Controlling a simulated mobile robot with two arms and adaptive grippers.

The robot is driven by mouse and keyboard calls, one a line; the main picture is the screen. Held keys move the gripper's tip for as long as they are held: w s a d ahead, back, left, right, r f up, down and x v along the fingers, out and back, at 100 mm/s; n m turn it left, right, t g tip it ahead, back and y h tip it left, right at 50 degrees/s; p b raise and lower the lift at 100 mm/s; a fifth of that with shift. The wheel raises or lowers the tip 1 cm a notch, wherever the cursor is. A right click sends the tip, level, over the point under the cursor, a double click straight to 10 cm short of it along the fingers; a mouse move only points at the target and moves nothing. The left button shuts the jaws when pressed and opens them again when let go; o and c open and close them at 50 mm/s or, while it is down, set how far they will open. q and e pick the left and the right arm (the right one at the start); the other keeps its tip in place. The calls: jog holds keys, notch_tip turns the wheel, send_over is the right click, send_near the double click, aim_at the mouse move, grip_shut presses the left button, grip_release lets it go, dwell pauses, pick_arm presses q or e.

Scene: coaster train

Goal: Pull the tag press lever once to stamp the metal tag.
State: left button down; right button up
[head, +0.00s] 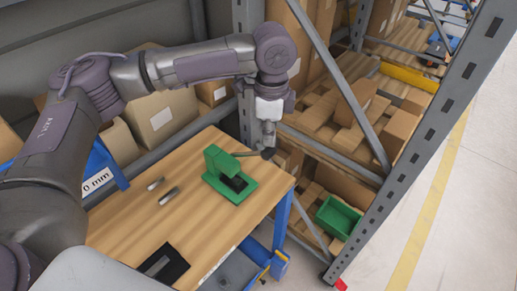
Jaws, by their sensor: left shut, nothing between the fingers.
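The green tag press (216,164) stands on the wooden workbench, with a dark plate on its base. Its thin lever (246,154) sticks out to the right, roughly level, and ends in a dark knob. My left gripper (268,148) points down at the knob end of the lever. Its fingers are shut, and I cannot tell whether they touch the knob. No metal tag can be made out in the press. My right gripper is out of view.
Two small metallic pieces (168,196) lie on the workbench (125,225) left of the press. A black flat item (163,265) lies near the front edge. A grey rack with cardboard boxes (160,117) stands behind, and a green bin (338,217) sits at right.

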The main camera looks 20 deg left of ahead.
pick_arm(q)
jog(key=shift+s+d+f+b, duration=0.1)
jog(key=shift+d+f+b, duration=0.1)
jog(key=shift+f, duration=1.15)
jog(key=shift+s+d+f+b, duration=0.1)
jog(key=shift+d+f+b, duration=0.1)
jog(key=shift+f, duration=1.1)
jog(key=shift+f, duration=0.1)
jog(key=shift+s+d+f, duration=0.1)
jog(key=shift+d+f, duration=0.1)
jog(key=shift+f, duration=0.4)
jog(key=shift+s+d+f, duration=0.1)
jog(key=shift+d+f, duration=0.1)
jog(key=shift+f, duration=0.55)
notch_tip(320, 180, up, 9)
jog(key=p, duration=1.2)
send_over(272, 152)
jog(key=d, duration=0.1)
jog(key=shift+s+d+r+p, duration=0.15)
jog(key=shift+r+p, duration=0.05)
jog(key=shift+r, duration=0.4)
jog(key=shift+s+d+r+p, duration=0.1)
jog(key=shift+r+p, duration=0.05)
jog(key=shift+r, duration=0.4)
